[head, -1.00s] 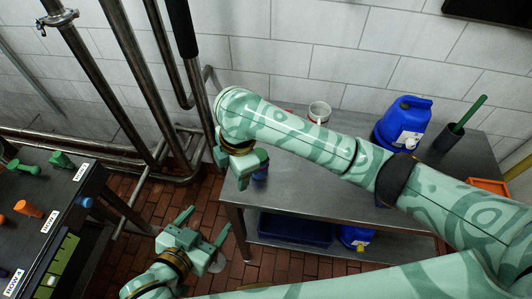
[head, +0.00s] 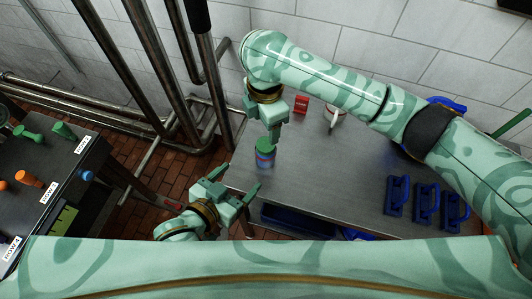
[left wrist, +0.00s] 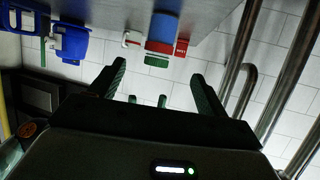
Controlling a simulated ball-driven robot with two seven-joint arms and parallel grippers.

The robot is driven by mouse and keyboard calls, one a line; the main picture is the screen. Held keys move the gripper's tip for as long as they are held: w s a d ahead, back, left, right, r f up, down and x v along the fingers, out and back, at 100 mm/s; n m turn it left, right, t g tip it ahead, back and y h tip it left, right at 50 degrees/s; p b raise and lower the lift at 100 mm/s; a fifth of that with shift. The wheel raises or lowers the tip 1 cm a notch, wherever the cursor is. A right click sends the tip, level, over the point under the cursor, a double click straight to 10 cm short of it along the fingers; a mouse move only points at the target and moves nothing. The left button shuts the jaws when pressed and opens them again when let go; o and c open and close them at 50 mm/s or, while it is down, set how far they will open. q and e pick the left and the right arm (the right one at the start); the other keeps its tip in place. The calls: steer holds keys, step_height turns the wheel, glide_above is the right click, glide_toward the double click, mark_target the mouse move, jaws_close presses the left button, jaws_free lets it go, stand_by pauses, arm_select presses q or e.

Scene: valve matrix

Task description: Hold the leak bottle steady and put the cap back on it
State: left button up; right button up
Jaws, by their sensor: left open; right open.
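The leak bottle (head: 264,160) is blue with a red band and stands upright near the table's left end. It also shows upside down in the left wrist view (left wrist: 163,27). A green cap (left wrist: 157,61) is at its top end, with a narrow pale strip between; I cannot tell whether it is seated. My right gripper (head: 272,138) points down just above the cap, jaws open; its fingertips show below the cap in the left wrist view. My left gripper (head: 236,192) is open and empty, left of and below the bottle in the head view, apart from it.
Behind the bottle are a red block (head: 301,104) and a pale mug (head: 335,119). Several blue handled pieces (head: 397,196) lie on the table (head: 335,180) at right. A blue canister (left wrist: 72,42) stands farther off. Pipes (head: 180,85) rise at left, beside a labelled bench (head: 85,160).

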mark_target(266, 144)
arm_select(q)
steer(key=x, duration=1.3)
steer(key=shift+w+d, duration=0.2)
steer(key=shift+w, duration=0.1)
jaws_close()
arm_select(e)
steer(key=n, duration=0.4)
steer(key=shift+n, duration=0.3)
steer(key=shift+f, duration=0.1)
steer(key=shift+f, duration=3.95)
